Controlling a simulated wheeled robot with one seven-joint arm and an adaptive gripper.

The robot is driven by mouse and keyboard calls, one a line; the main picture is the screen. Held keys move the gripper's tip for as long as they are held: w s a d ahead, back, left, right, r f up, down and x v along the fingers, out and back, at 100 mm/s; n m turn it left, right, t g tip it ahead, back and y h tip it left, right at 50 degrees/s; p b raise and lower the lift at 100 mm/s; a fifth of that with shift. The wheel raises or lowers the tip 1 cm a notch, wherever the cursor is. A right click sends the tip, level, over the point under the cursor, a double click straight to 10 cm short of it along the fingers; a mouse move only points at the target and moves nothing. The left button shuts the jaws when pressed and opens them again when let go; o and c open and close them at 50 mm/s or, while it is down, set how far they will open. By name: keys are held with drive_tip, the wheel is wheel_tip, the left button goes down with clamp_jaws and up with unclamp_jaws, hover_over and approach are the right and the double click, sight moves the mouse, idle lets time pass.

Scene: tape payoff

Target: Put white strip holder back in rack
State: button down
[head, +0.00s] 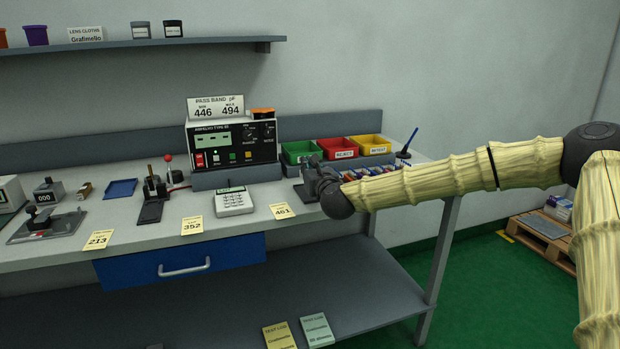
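I cannot make out a white strip holder. A row of small coloured and pale pieces (379,170) shows just above my arm, in front of the bins. It may be the rack, but my arm and gripper hide part of it.
Green (298,148), red (340,147) and yellow (370,143) bins stand behind my gripper. The meter (233,146) and a keypad device (234,203) are to its left. Yellow cards (281,211) lie along the front edge of the bench (300,222). A shelf (130,45) hangs above.

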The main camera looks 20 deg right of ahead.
drive_tip(key=shift+w+d, duration=0.1)
drive_tip(key=shift+w, duration=0.2)
drive_tip(key=shift+f, duration=1.75)
drive_tip(key=shift+f, duration=0.2)
drive_tip(key=c, duration=1.6)
unclamp_jaws()
drive_tip(key=shift+c, duration=0.2)
drive_tip(key=shift+r, duration=0.1)
drive_tip(key=shift+r, duration=0.15)
drive_tip(key=s, duration=1.2)
drive_tip(key=shift+d, duration=0.3)
